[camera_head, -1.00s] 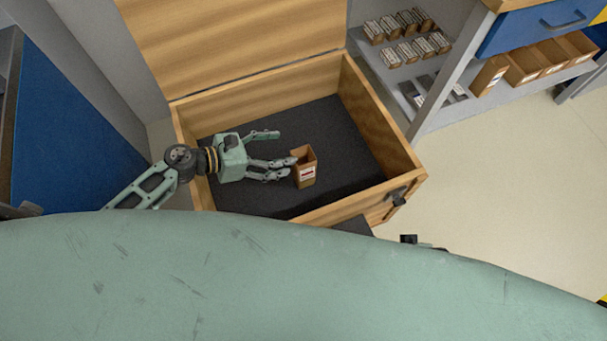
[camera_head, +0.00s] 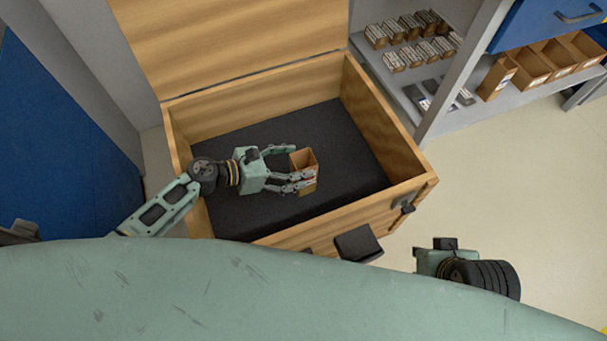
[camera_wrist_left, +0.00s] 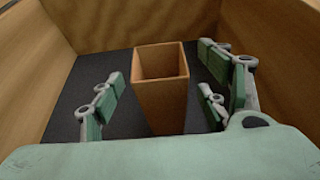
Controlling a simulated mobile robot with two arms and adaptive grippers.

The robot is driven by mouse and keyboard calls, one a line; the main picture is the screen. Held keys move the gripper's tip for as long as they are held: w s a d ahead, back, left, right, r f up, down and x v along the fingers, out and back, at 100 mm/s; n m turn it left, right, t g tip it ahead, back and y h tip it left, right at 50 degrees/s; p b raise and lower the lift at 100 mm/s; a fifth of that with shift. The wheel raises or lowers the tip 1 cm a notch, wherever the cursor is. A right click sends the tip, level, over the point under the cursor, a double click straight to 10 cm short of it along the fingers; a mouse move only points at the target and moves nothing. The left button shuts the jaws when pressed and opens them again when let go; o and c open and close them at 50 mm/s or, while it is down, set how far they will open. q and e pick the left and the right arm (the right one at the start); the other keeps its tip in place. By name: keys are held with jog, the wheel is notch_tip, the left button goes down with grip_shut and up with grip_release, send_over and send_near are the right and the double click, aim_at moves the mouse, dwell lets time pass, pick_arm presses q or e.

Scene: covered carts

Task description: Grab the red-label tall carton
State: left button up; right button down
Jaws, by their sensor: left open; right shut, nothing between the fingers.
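The tall carton (camera_head: 304,161) is brown and open-topped. It stands upright on the dark floor of the wooden chest. My left gripper (camera_head: 297,165) is open, with its fingers reaching to either side of the carton. The lower fingers cover most of the label side, so only a small bit of label shows. In the left wrist view the carton (camera_wrist_left: 160,90) stands between the spread fingers (camera_wrist_left: 160,105), with gaps on both sides. My right gripper (camera_head: 436,258) is partly in view at the lower right, outside the chest and empty; its fingers are mostly hidden.
The wooden chest (camera_head: 185,98) has its lid raised at the back, and its walls surround my left gripper. A shelf (camera_head: 440,118) with small boxes and brown bins stands at the right. The floor right of the chest is clear. My green body hides the bottom.

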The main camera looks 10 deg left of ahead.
aim_at(303, 163)
pick_arm(q)
jog(key=shift+x, duration=1.5)
jog(key=shift+c, duration=0.4)
jog(key=c, duration=1.2)
jog(key=shift+o, duration=0.2)
jog(key=shift+r, duration=0.2)
